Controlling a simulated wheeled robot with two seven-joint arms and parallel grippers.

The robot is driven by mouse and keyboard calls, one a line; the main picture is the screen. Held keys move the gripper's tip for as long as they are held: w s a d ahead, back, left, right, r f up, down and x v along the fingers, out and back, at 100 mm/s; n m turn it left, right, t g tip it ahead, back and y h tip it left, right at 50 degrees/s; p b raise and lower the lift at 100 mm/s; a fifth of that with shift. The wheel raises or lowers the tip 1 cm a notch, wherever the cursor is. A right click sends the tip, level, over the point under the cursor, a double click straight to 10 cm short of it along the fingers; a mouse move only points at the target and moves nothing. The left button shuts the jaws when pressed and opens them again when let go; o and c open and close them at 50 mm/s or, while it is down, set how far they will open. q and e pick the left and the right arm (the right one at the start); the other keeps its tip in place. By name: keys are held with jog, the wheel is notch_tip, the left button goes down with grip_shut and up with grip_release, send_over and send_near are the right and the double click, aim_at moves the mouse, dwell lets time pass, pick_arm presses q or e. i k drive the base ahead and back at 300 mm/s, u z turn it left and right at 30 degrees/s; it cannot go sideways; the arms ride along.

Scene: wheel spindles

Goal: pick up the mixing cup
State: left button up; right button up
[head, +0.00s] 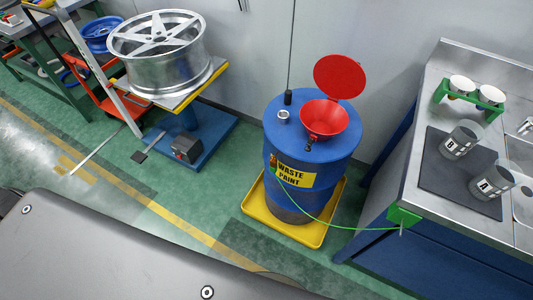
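Two grey cylindrical containers stand on a dark mat (440,186) on the steel bench at the right. The farther container (463,137) and the nearer container (494,180) each carry a dark label with a light letter, too small to read surely. Behind them, a green rack (440,95) holds two white-topped cups, a left cup (461,83) and a right cup (491,95). I cannot tell which of these is the mixing cup. Neither of my grippers is in view.
A blue waste paint drum (280,150) with an open red funnel (322,118) stands in a yellow tray (262,222) left of the bench. A green cable runs from drum to bench. A silver wheel (165,70) sits on a stand at the left. Green floor lies open.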

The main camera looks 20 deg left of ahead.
aim_at(504, 174)
jog(key=z, duration=1.5)
jog(key=k, duration=0.1)
jog(key=u, duration=0.3)
